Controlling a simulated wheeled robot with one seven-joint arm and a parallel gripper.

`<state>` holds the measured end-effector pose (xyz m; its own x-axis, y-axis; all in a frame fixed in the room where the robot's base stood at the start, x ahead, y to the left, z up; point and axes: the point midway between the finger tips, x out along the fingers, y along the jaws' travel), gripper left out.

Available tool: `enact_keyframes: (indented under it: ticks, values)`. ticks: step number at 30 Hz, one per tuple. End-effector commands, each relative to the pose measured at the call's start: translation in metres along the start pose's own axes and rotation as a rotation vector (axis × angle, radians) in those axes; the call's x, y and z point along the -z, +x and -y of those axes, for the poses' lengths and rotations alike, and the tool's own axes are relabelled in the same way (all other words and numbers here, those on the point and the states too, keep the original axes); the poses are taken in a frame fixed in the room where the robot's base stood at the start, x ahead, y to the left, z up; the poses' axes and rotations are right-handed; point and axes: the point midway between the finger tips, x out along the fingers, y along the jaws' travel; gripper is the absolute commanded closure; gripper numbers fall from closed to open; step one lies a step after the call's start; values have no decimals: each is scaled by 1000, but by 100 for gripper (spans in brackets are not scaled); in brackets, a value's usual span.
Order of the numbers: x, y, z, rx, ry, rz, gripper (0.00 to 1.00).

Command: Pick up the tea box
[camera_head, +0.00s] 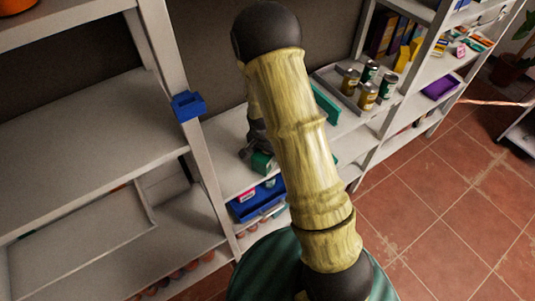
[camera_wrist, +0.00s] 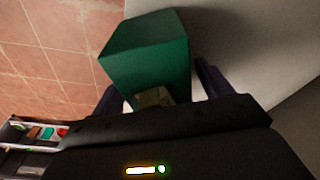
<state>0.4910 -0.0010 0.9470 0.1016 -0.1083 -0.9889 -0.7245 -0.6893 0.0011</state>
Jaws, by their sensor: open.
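A green box (camera_wrist: 146,52), which I take for the tea box, fills the upper middle of the wrist view. It stands by a pale grey shelf surface. My gripper (camera_wrist: 157,77) is open, with one dark finger to each side of the box's near end. I cannot tell whether the fingers touch it. A small tan patch shows low on the box, between the fingers. In the head view a green piece (camera_head: 262,162) shows below my dark gripper, at the shelf's front edge; my arm hides much of this area.
A blue crate (camera_head: 257,200) sits on the level below. Another green item (camera_head: 325,103) shows behind my arm. To its right, a grey tray (camera_head: 344,92) holds several cans. Shelf posts stand on both sides; the tiled floor at right is open.

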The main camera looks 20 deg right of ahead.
Motion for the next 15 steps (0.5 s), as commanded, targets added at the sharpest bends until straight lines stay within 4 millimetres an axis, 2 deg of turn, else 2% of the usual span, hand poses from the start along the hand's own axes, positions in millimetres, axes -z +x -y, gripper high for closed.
enact_keyframes:
  ticks: [13, 15]
  values:
    - [0, 0, 0, 1, 0, -1, 22]
    - [0, 0, 0, 1, 0, -1, 36]
